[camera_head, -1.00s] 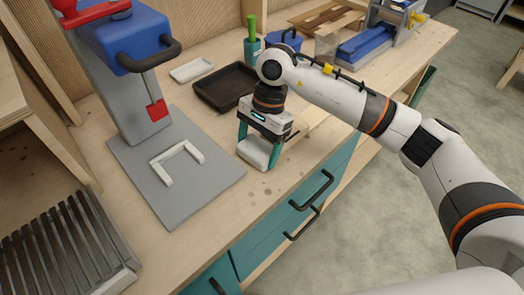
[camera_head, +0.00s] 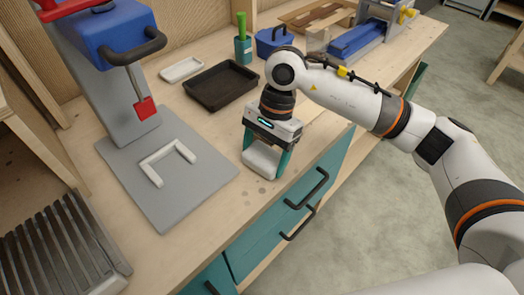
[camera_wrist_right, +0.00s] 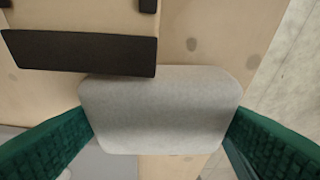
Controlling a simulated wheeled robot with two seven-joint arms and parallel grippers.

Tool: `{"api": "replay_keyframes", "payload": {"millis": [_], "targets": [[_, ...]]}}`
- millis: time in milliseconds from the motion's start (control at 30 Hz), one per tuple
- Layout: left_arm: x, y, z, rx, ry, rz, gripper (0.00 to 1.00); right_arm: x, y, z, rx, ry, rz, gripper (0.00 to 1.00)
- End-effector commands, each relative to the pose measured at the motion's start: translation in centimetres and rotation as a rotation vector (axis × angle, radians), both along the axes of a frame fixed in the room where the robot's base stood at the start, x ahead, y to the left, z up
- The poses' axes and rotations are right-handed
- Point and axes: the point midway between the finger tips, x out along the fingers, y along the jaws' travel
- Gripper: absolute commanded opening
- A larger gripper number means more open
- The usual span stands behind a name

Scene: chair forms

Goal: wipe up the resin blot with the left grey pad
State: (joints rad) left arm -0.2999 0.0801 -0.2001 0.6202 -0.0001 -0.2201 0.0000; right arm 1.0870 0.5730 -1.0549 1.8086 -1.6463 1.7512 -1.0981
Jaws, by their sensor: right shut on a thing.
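My right gripper (camera_head: 266,158) is shut on a grey pad (camera_head: 261,162), a light block with rounded corners. In the right wrist view the pad (camera_wrist_right: 160,112) spans the space between the two green fingers. The gripper is low over the bench near its front edge; I cannot tell whether the pad touches the wood. Several small dark spots (camera_head: 262,190) mark the bench in front of and left of the pad. More round spots (camera_wrist_right: 191,44) show in the wrist view. I cannot tell which is the resin blot. My left gripper is out of view.
A grey base plate (camera_head: 200,190) with a white U-shaped piece (camera_head: 150,170) lies left of the gripper. A black tray (camera_head: 220,86) stands behind it. A teal cup (camera_head: 242,48) and blue container (camera_head: 272,40) stand farther back. Drawer handles (camera_head: 308,188) stick out below the front edge.

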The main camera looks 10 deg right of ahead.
Motion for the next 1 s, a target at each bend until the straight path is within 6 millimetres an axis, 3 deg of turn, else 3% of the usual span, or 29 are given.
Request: {"api": "replay_keyframes", "payload": {"millis": [233, 733, 1000], "targets": [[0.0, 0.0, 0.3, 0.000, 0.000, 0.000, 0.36, -0.1, 0.0, 0.5, -0.004, 0.005, 0.003, 0.43], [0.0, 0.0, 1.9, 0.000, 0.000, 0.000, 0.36, 0.0, 0.0, 5.6, -0.001, 0.001, 0.002, 0.43], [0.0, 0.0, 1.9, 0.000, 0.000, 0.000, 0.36, -0.1, 0.0, 5.9, -0.001, 0.003, 0.002, 0.43]]}}
